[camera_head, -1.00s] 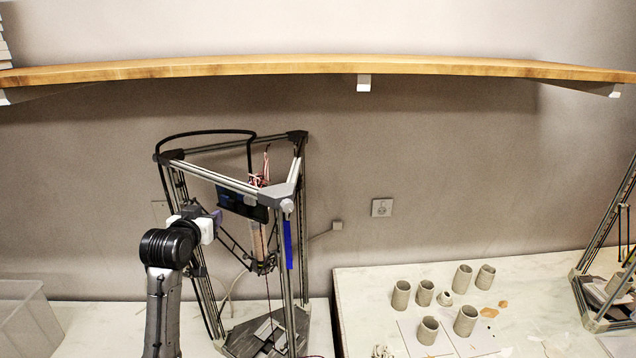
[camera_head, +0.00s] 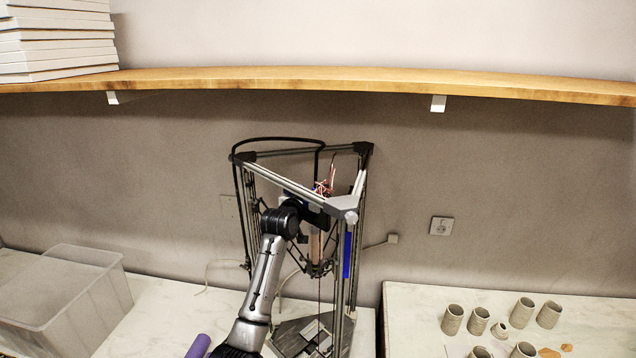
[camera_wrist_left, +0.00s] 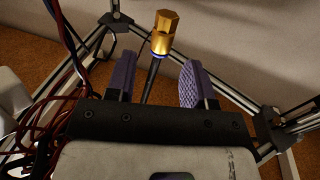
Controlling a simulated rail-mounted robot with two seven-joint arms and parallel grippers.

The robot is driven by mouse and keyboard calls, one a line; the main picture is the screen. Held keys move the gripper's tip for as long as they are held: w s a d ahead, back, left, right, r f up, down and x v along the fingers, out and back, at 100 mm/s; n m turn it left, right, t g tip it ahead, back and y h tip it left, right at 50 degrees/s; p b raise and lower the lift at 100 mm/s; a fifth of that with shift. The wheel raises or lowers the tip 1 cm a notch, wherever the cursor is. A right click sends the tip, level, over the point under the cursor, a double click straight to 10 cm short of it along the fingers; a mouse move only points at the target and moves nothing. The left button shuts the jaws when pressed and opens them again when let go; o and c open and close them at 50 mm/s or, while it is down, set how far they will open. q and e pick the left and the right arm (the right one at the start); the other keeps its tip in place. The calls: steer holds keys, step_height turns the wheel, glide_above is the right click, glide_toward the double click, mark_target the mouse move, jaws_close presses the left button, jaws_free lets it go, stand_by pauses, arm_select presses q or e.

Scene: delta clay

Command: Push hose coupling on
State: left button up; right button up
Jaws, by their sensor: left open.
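A brass hex coupling (camera_wrist_left: 163,33) stands upright in the left wrist view, with a blue ring below it and a dark hose or rod (camera_wrist_left: 151,82) running down from it. My left gripper (camera_wrist_left: 158,78) is open, with purple fingers either side of the dark hose. The coupling is beyond the fingertips, and I see no contact. In the head view my left arm (camera_head: 262,280) reaches up to the tall delta clay printer (camera_head: 351,250); its gripper is hidden there, and I cannot make out the coupling. My right gripper is not in view.
Metal struts (camera_wrist_left: 230,92) and red and black wires (camera_wrist_left: 40,120) crowd the gripper. A clear bin (camera_head: 70,300) stands at left. Clay cups (camera_head: 452,319) stand on the right table. A wooden shelf (camera_head: 330,82) with stacked boards (camera_head: 55,42) runs above.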

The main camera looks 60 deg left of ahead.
mark_target(314, 190)
arm_select(q)
steer(key=shift+p+x, duration=0.75)
steer(key=shift+x, duration=2.25)
jaws_close()
